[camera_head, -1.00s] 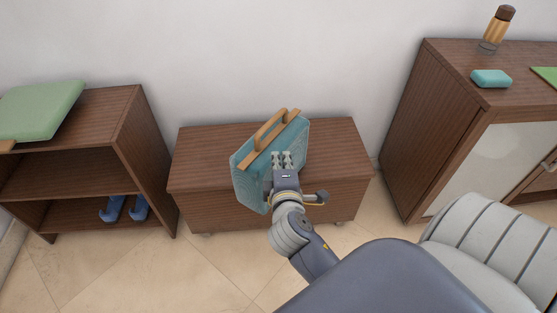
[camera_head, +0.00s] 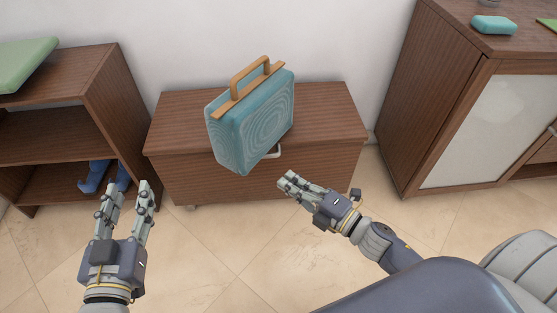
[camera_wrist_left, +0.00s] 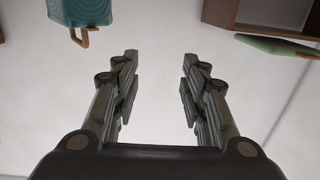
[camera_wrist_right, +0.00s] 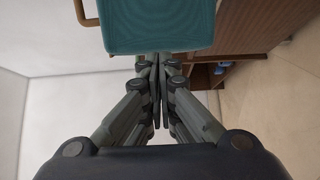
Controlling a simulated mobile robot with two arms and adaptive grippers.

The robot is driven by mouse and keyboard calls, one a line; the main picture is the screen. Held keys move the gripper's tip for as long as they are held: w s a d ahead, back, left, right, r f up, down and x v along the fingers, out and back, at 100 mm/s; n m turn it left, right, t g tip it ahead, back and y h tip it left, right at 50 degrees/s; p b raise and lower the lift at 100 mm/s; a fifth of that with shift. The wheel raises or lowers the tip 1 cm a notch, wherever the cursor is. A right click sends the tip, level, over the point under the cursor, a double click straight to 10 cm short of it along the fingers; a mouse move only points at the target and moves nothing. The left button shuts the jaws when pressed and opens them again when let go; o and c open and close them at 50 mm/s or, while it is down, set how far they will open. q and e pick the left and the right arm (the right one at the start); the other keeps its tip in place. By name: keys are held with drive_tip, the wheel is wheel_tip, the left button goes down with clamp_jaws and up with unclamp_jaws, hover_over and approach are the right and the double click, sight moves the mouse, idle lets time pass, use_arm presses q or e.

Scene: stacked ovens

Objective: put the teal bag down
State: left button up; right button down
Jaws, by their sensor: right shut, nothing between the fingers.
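The teal bag (camera_head: 252,119), with a wooden handle (camera_head: 250,82), stands on the low brown chest (camera_head: 324,110) by the wall. Its lower front corner reaches past the chest's front edge. It also shows in the right wrist view (camera_wrist_right: 158,25), close beyond the fingers, and partly in the left wrist view (camera_wrist_left: 88,10). My right gripper (camera_head: 286,181) is shut and empty, in front of the chest and to the lower right of the bag, apart from it in the head view.
A brown open shelf (camera_head: 102,77) stands at left, with a green item (camera_head: 24,62) on top and blue shoes (camera_head: 97,176) inside. A brown cabinet (camera_head: 419,94) with a teal item (camera_head: 494,25) on it stands at right. Tiled floor is clear in front.

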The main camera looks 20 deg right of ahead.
drive_tip(key=b, duration=0.1)
approach(252, 146)
drive_tip(key=a, duration=0.1)
drive_tip(key=w+a, duration=0.1)
drive_tip(key=a, duration=0.1)
drive_tip(key=w+a, duration=0.1)
drive_tip(key=shift+a, duration=0.25)
drive_tip(key=w, duration=0.1)
drive_tip(key=w+d+b, duration=0.1)
drive_tip(key=w, duration=0.1)
use_arm(q)
wheel_tip(252, 146, up, 11)
drive_tip(key=s+t+h, duration=0.2)
drive_tip(key=t, duration=0.4)
drive_tip(key=shift+s+d, duration=0.2)
drive_tip(key=shift+d, duration=0.2)
use_arm(e)
drive_tip(key=shift+w, duration=0.45)
use_arm(q)
drive_tip(key=shift+f, duration=0.1)
use_arm(e)
drive_tip(key=shift+w+d, duration=0.1)
